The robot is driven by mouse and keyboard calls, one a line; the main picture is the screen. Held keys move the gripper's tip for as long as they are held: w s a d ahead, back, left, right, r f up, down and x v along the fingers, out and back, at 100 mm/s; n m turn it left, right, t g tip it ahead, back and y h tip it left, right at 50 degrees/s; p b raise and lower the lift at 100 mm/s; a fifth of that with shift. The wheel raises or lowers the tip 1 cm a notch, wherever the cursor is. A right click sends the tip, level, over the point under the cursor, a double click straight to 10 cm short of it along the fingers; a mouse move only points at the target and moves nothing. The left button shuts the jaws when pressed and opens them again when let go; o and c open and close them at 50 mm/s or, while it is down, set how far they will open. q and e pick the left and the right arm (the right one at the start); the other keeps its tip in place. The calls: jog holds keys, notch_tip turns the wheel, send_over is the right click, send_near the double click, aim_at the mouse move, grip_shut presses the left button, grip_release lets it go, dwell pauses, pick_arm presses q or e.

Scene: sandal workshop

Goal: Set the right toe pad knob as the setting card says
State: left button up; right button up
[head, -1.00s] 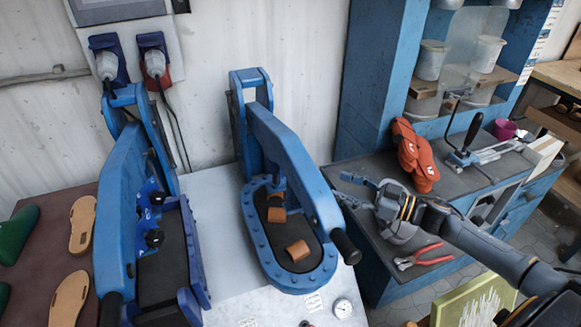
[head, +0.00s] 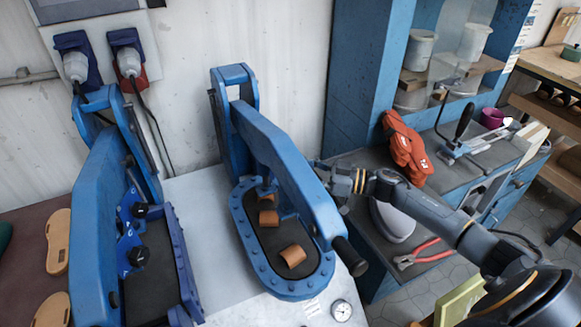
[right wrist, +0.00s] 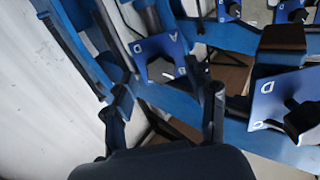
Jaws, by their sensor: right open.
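The right blue press (head: 285,165) stands on the pale bench with brown pads on its dark bed. My right gripper (head: 328,180) is beside the right side of its arm. In the right wrist view my open right gripper (right wrist: 168,100) points at a blue dial plate (right wrist: 153,48) lettered A and D. A dark knob (right wrist: 158,68) on that plate lies ahead between the fingers, with no clear contact. A second plate (right wrist: 268,95) with D and C carries another dark knob (right wrist: 302,118) to the right. No legible setting card shows. My left gripper is out of view.
The left blue press (head: 88,195) carries black knobs (head: 138,256). A round gauge (head: 342,310) sits at the bench front. Red pliers (head: 425,253) and orange gloves (head: 405,148) lie on the side counter (head: 355,160). Sandal soles (head: 58,240) are at the far left.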

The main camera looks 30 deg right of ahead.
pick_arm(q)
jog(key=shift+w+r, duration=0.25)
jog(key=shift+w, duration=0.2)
pick_arm(e)
jog(key=shift+x, duration=1.05)
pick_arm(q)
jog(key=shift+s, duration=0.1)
pick_arm(e)
jog(key=c, duration=1.1)
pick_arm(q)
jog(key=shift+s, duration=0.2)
pick_arm(e)
jog(key=shift+c, duration=0.2)
